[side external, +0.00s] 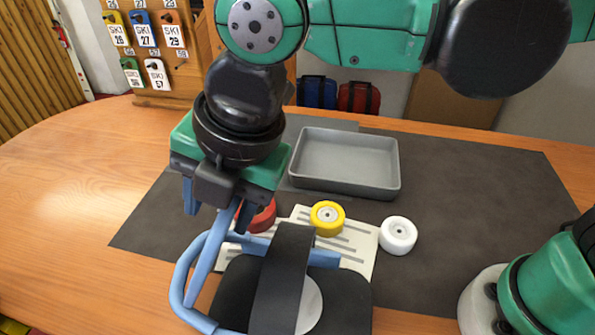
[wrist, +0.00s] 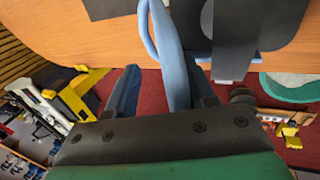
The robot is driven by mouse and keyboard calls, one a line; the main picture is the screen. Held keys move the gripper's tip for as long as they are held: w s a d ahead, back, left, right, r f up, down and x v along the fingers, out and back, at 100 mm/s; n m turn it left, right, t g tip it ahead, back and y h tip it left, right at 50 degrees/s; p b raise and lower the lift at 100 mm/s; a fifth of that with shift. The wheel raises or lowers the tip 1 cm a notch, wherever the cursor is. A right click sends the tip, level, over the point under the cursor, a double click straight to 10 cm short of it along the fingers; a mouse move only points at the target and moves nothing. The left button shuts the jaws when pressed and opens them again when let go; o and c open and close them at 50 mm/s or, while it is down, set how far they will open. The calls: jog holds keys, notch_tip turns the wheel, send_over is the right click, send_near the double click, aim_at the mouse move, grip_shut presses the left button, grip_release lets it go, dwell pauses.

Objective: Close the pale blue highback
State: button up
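The pale blue highback (side external: 181,272) is a tubular hoop on the left of the black binding (side external: 232,290) in the side view. It reaches out leftward and up from the binding's base. A broad black strap (side external: 279,275) arches over the binding. My gripper (side external: 216,212) is above the hoop, pointing down, with its blue fingers apart. In the wrist view, part of the highback (wrist: 168,45) runs between the fingers of my gripper (wrist: 163,80), with a visible gap to the left finger. Contact with the right finger cannot be told.
A grey tray (side external: 345,188) stands behind on the dark mat (side external: 480,190). Yellow (side external: 327,216), white (side external: 397,235) and red (side external: 262,216) round pieces sit around a pale slotted card (side external: 358,243). The wooden bench (side external: 90,215) is clear at left.

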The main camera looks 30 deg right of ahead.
jog(key=shift+w+a+r+g+h, duration=0.25)
jog(key=shift+w+a+g+h, duration=0.35)
jog(key=shift+w+a, duration=0.35)
notch_tip(320, 180, up, 6)
jog(key=w+a+g+h, duration=0.1)
jog(key=w, duration=0.1)
jog(key=w+d+m+t+y, duration=0.15)
jog(key=w+d+m, duration=0.25)
jog(key=d+m, duration=0.7)
jog(key=s+d+f+m+t+h, duration=0.1)
jog(key=s+d+f+m+t, duration=0.1)
jog(key=d+f+m, duration=0.3)
jog(key=s+d+f+m+t+h, duration=0.1)
jog(key=s+d+f+m+t, duration=0.2)
jog(key=d+m, duration=0.8)
notch_tip(320, 180, down, 2)
jog(key=s+d, duration=0.1)
jog(key=d, duration=0.1)
jog(key=shift+d, duration=0.3)
